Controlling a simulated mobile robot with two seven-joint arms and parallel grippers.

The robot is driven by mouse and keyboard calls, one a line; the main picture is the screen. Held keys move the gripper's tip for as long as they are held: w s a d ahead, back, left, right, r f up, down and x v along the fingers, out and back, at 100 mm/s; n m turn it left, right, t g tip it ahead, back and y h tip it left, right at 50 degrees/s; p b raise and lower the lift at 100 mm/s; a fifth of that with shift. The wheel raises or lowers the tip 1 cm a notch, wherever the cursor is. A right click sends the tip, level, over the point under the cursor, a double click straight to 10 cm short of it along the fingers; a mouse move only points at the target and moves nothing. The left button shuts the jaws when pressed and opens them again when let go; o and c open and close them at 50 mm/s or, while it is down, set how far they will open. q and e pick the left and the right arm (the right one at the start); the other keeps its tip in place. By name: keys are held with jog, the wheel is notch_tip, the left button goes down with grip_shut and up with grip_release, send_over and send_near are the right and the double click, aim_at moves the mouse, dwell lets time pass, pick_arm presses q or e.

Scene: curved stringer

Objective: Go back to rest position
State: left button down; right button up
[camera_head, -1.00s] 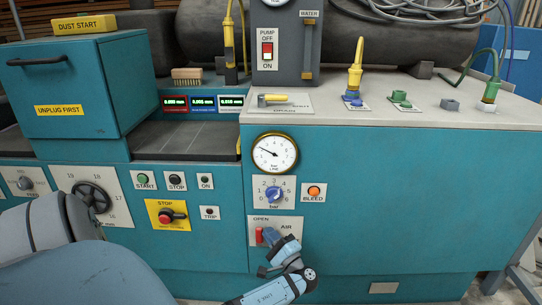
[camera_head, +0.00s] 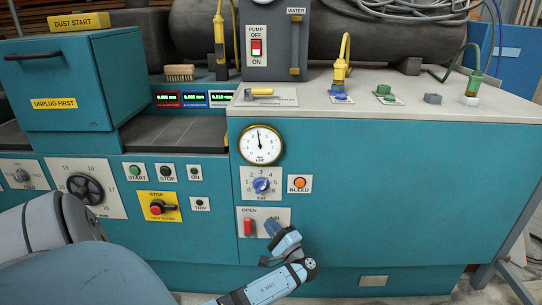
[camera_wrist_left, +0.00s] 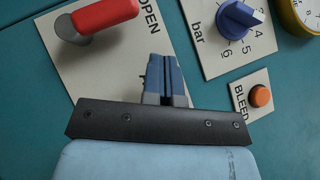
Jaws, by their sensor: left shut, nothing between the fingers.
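My left gripper (camera_head: 272,227) is in front of the teal cabinet, at the right part of the OPEN/AIR plate (camera_head: 281,213). Its dark blue fingers are shut together and empty; they also show shut in the left wrist view (camera_wrist_left: 165,75). A red lever handle (camera_head: 248,227) stands upright just left of the fingers, with a gap between; it also shows in the left wrist view (camera_wrist_left: 105,14). The gripper covers part of the plate. My right gripper is in neither view.
A blue bar knob (camera_head: 262,186), an orange BLEED button (camera_head: 299,182) and a round gauge (camera_head: 261,145) are above the gripper. A yellow STOP plate (camera_head: 171,207) is to the left. The cabinet front (camera_head: 390,205) to the right is mostly bare.

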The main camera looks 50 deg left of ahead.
pick_arm(q)
jog(key=d+p, duration=0.2)
jog(key=d, duration=0.7)
jog(key=shift+w+d, duration=0.35)
jog(key=shift+d, duration=0.05)
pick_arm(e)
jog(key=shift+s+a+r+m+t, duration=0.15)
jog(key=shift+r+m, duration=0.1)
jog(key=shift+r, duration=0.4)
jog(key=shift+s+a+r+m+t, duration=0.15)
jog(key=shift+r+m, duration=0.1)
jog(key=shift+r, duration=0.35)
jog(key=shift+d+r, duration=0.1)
